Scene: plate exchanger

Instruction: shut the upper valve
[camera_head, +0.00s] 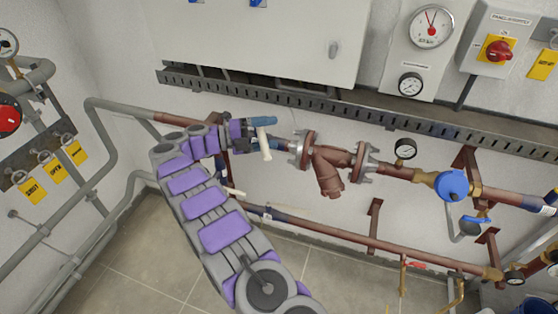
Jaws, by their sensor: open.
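My gripper (246,134) is open at the upper pipe, left of a flanged brown fitting (330,165). A pale lever-like piece (264,145) and a blue rounded piece (262,121) show right at the fingers. They look like parts of the upper valve, but my gripper and wrist hide most of that spot. I cannot tell whether the fingers touch the lever or how far the valve is turned. Lower down, a pale lever tip (236,192) shows beside my arm, near the lower pipe (340,237).
A white cabinet (270,40) and a perforated cable tray (400,122) run above the pipe. A gauge (405,149) and a blue round fitting (452,185) stand to the right. Grey pipes (90,150) line the left wall. Tiled floor (150,265) is open below.

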